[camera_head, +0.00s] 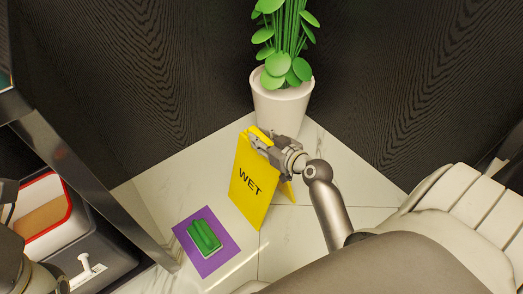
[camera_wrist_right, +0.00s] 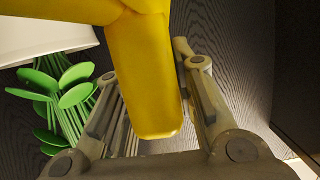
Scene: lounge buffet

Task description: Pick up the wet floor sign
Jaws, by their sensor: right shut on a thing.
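The yellow wet floor sign (camera_head: 252,190) stands on the pale floor in the head view, its front panel marked "WET". My right gripper (camera_head: 262,143) is at the top of the sign and is shut on it. In the right wrist view the sign's top (camera_wrist_right: 155,85) sits between the two fingers of my right gripper (camera_wrist_right: 150,100). The sign looks upright; I cannot tell whether its feet touch the floor. My left gripper is not clearly in view.
A white pot (camera_head: 282,105) with a green plant (camera_head: 285,45) stands behind the sign in the corner. A purple mat (camera_head: 217,262) bears a green block (camera_head: 204,237) at front left. A metal-framed shelf stands left; dark walls close the back.

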